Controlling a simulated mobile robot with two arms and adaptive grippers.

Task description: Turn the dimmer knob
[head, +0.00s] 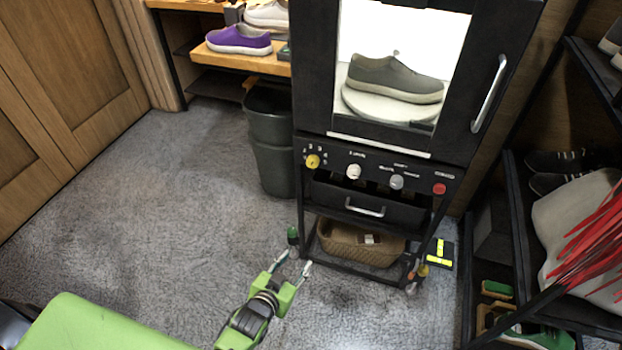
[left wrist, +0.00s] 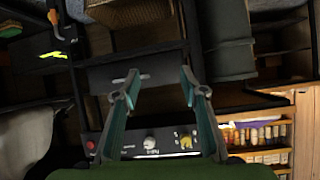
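The dark cabinet's control panel (head: 375,176) carries a yellow knob (head: 313,161), a white knob (head: 353,172), a grey knob (head: 396,181) and a red button (head: 439,188). The labels are too small to read, so I cannot tell which knob is the dimmer. My left gripper (head: 296,260) is open and empty, below and in front of the panel's left end, touching no knob. In the left wrist view, its fingers (left wrist: 160,75) are spread, and the yellow knob (left wrist: 185,142) and white knob (left wrist: 149,142) show upside down between them. My right gripper is out of view.
A grey shoe (head: 395,78) sits on a white turntable (head: 390,108) inside the lit cabinet. Below the panel are a drawer with a handle (head: 365,208) and a wicker basket (head: 355,245). A dark bin (head: 270,140) stands left; a shoe rack stands right. Carpet at left is clear.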

